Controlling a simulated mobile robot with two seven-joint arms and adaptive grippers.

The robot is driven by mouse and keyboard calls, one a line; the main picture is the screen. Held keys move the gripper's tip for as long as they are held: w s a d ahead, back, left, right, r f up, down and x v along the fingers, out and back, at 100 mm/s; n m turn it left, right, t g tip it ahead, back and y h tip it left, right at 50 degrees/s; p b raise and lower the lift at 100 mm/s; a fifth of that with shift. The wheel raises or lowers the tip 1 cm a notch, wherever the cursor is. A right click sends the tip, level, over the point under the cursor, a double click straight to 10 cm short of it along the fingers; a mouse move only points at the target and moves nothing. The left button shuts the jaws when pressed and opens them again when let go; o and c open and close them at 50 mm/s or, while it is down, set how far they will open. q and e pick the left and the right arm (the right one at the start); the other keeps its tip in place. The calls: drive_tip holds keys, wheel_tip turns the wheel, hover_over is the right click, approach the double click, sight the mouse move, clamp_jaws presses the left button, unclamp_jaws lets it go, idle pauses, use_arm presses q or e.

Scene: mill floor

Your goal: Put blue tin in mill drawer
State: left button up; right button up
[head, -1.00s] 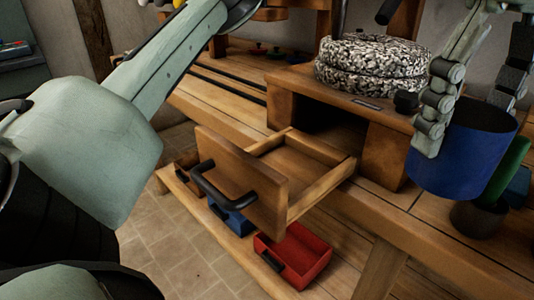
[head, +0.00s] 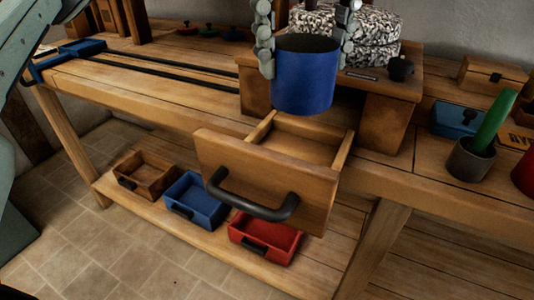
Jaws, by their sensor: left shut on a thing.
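The blue tin (head: 304,85) is upright and open at the top. My left gripper (head: 303,62) is shut on it, with a finger on either side of its rim. The tin is held in the air in front of the mill (head: 388,95), over the back part of the mill drawer in the picture. The mill drawer (head: 262,172) is pulled out, with a dark handle on its front. Part of its wooden floor shows; the tin hides part of the mill's opening behind. My right gripper is not in view.
Speckled millstones (head: 372,35) top the mill. Right of it stand a grey cup (head: 470,160) with a green stick, a blue box (head: 455,118) and a wooden box (head: 492,75). Below, the shelf holds a wooden tray (head: 147,174), a blue tray (head: 195,200) and a red tray (head: 265,238).

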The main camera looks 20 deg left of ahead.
sight(297, 93)
use_arm(q)
drive_tip(key=shift+a+f, duration=0.1)
drive_tip(key=shift+a, duration=0.15)
wheel_tip(297, 93, down, 5)
drive_tip(key=shift+f+b, duration=0.2)
drive_tip(key=shift+b, duration=0.35)
wheel_tip(297, 93, down, 4)
drive_tip(key=shift+f, duration=0.25)
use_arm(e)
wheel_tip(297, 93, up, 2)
use_arm(q)
drive_tip(key=shift+f, duration=0.1)
drive_tip(key=o, duration=1.2)
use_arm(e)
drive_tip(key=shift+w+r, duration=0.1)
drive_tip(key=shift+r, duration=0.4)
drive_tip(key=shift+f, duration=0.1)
